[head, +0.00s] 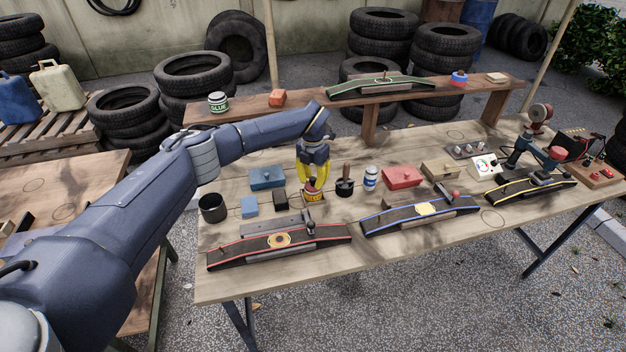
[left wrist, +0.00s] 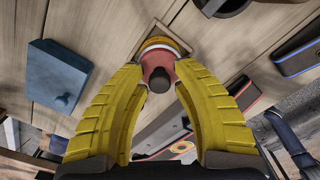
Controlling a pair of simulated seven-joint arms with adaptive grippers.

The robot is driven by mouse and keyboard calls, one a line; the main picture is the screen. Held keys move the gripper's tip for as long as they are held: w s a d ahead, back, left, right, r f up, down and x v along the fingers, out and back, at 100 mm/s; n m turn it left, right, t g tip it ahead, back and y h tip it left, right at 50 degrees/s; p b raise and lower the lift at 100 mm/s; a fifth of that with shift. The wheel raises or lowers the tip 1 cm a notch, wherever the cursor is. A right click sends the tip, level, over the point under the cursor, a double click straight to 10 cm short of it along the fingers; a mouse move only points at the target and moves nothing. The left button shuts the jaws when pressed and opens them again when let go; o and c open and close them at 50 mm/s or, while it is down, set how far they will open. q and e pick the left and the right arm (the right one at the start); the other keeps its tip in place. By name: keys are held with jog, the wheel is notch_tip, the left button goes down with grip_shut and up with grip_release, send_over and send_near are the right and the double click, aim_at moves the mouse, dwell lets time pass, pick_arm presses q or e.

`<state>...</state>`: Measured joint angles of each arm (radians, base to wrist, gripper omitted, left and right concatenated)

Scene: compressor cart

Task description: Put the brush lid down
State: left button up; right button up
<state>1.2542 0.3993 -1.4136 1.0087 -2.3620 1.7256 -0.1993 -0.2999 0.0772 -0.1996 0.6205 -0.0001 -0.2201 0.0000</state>
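My left gripper (head: 313,178) has yellow ribbed fingers and points down over the middle of the table. Its fingers close around the red brush lid (left wrist: 158,68), which has a dark knob on top. The lid also shows in the head view (head: 311,184), partly covered by the fingertips. Below it is a small yellow and red can (head: 314,195), whose yellow rim (left wrist: 157,43) shows in the left wrist view, over a square wooden patch. I cannot tell whether the lid rests on the can or hangs just above it.
A black pot with an upright handle (head: 345,187) stands close to the right. The red-edged ramp (head: 240,250) lies in front.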

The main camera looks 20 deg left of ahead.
aim_at(313, 178)
pick_arm(q)
notch_tip(313, 178, up, 12)
dwell(0.6)
jog(key=shift+r, duration=0.1)
